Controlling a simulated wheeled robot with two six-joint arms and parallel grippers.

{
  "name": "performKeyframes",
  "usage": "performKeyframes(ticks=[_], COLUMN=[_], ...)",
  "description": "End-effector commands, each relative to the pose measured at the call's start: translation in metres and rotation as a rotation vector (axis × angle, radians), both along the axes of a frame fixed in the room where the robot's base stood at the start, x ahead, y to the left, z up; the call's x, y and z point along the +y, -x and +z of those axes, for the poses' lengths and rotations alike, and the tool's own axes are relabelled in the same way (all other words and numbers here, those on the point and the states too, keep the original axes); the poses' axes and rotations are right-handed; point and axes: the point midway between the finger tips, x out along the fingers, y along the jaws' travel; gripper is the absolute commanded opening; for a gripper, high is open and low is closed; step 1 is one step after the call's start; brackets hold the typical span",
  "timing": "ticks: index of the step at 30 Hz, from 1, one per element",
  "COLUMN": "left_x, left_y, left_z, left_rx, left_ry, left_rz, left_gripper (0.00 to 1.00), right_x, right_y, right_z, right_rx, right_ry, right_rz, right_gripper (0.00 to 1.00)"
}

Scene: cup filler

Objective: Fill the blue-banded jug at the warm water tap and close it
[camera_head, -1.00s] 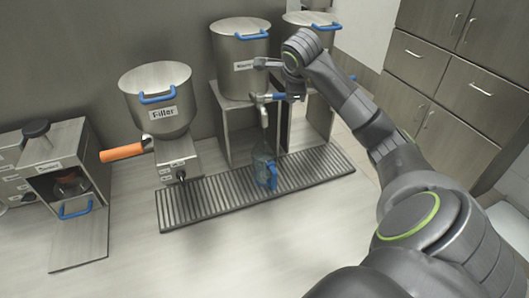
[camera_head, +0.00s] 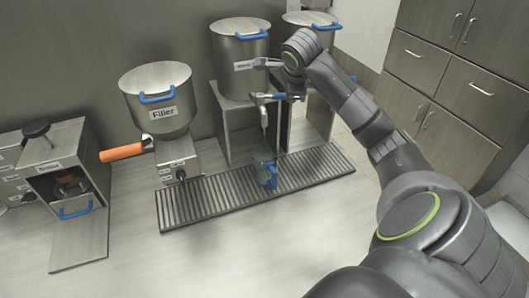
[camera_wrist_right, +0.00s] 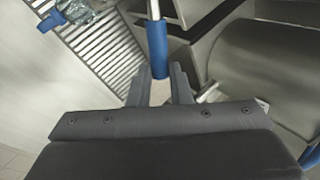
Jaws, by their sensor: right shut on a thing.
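The clear jug (camera_head: 262,156) with a blue handle (camera_head: 271,176) stands upright on the drip grate under a tap (camera_head: 263,114). Its open or closed top and its water level are too small to tell. It also shows partly at the top left of the right wrist view (camera_wrist_right: 78,10). My right gripper (camera_head: 284,97) is shut on the tap's blue lever (camera_wrist_right: 157,48), which lies between its fingers (camera_wrist_right: 160,82) in the right wrist view. The tank (camera_head: 240,80) behind the tap has a label too blurred to read surely. My left gripper is not in view.
A funnel machine labelled Filler (camera_head: 157,100) with an orange handle (camera_head: 122,153) stands left of the jug. A second tank (camera_head: 312,38) stands at the right. A box with a blue-handled flap (camera_head: 75,210) is at far left. The slatted grate (camera_head: 200,205) is bare on both sides of the jug.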

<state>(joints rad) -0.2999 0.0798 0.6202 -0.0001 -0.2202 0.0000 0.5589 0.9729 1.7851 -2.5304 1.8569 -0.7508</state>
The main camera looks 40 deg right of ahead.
Motion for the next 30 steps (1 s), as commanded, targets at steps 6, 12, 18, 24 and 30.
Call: performKeyframes(ticks=[6, 12, 18, 24, 30], left_x=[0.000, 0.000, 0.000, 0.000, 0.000], left_y=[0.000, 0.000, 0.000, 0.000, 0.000], left_z=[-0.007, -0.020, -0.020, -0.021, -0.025], left_rx=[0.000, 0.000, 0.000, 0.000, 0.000], left_ry=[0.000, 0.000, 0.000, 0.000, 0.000], left_rz=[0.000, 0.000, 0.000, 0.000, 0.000], left_gripper=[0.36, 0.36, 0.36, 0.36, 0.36], right_x=[-0.004, -0.015, -0.017, -0.017, -0.022], right_y=[-0.003, -0.016, -0.021, -0.021, -0.029], right_z=[-0.002, -0.002, 0.000, 0.000, 0.000], right_rx=[0.000, -0.001, -0.001, 0.000, -0.002], right_ry=[0.001, 0.000, 0.001, 0.000, -0.001], right_rz=[0.046, 0.234, 0.304, 0.307, 0.407], right_gripper=[0.00, 0.00, 0.00, 0.00, 0.00])
